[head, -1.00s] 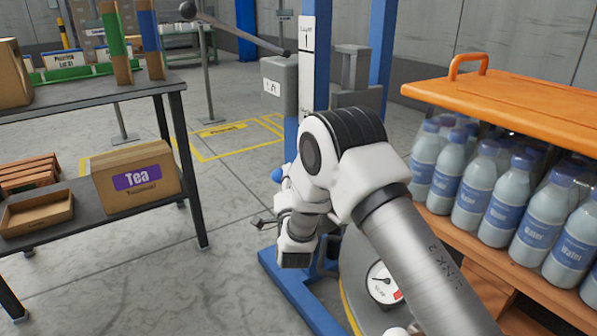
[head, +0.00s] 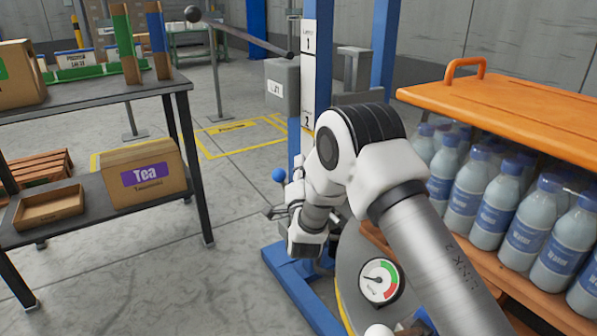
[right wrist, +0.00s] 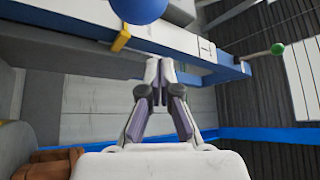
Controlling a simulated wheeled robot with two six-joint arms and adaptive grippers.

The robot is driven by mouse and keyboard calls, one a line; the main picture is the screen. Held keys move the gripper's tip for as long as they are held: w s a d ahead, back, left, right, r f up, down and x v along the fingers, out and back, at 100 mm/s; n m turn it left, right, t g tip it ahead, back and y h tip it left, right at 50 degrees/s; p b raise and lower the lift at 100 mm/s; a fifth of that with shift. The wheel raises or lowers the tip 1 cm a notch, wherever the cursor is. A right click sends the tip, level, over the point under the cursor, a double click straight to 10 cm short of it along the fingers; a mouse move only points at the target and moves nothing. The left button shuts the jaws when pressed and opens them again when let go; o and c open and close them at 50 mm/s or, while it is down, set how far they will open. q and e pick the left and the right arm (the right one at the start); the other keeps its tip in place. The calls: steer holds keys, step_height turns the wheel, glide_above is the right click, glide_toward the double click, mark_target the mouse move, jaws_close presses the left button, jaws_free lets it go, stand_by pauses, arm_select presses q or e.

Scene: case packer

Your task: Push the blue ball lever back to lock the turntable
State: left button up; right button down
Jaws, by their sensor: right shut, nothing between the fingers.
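The blue ball of the lever (head: 278,175) shows beside the blue post, just left of my right wrist. It also shows large at the top of the right wrist view (right wrist: 138,8), above and slightly left of the fingertips. My right gripper (head: 268,212) is below the ball in the head view, with its fingers pointing left. In the right wrist view the gripper (right wrist: 159,68) is shut and empty, and I see no clear contact with the ball. A grey round plate with a yellow edge, seemingly the turntable (head: 350,255), is partly hidden by my arm. My left gripper is out of view.
An orange-topped rack (head: 520,110) of water bottles stands close at the right. A dark shelf table (head: 90,95) with a Tea box (head: 143,176) stands at the left. Open floor lies between the table and post.

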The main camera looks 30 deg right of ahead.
steer(key=p+v, duration=0.2)
steer(key=v, duration=0.7)
steer(key=shift+f, duration=0.35)
steer(key=shift+s, duration=0.1)
